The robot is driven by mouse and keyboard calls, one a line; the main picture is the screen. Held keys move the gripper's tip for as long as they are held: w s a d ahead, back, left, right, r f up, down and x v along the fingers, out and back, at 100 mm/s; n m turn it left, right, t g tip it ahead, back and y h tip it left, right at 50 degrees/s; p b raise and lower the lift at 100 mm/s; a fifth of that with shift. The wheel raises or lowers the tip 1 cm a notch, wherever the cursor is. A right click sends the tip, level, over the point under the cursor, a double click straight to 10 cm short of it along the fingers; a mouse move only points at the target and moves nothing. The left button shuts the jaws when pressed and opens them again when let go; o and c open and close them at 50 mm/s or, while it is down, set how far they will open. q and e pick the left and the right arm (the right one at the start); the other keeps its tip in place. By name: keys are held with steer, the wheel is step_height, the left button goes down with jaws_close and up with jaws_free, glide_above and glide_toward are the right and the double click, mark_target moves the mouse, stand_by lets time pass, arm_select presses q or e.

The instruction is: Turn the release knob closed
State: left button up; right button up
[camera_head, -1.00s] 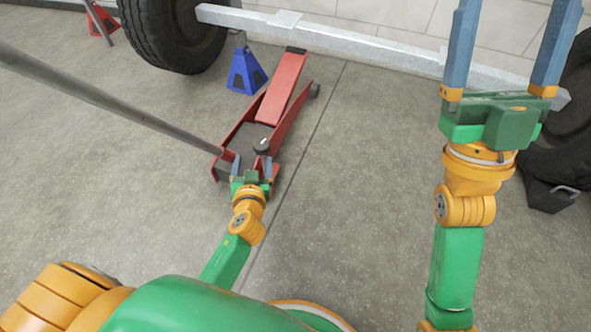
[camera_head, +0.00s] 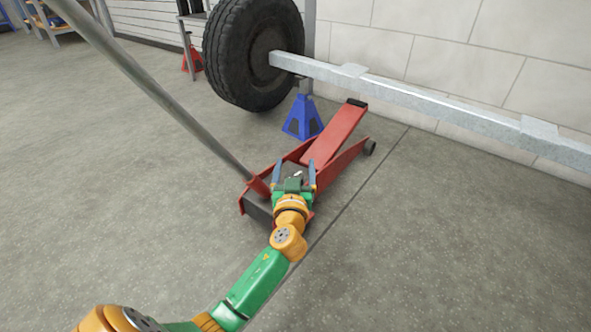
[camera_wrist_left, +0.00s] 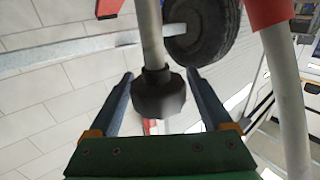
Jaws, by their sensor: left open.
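The release knob (camera_wrist_left: 158,94) is a dark, lobed knob on the end of a grey shaft (camera_wrist_left: 150,35). In the left wrist view it sits between the two fingers of my left gripper (camera_wrist_left: 162,98), with a gap on each side. In the head view my left gripper (camera_head: 295,173) is open over the rear of the red floor jack (camera_head: 333,137), and its body hides most of the knob there. My right gripper is out of view.
The long grey jack handle (camera_head: 160,95) rises to the upper left, close beside my left gripper. A blue jack stand (camera_head: 302,118), a tire (camera_head: 250,60) and a grey axle beam (camera_head: 420,86) stand beyond the jack. The floor to the right is clear.

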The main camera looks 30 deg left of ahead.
arm_select(q)
steer(key=shift+c, duration=0.2)
jaws_close()
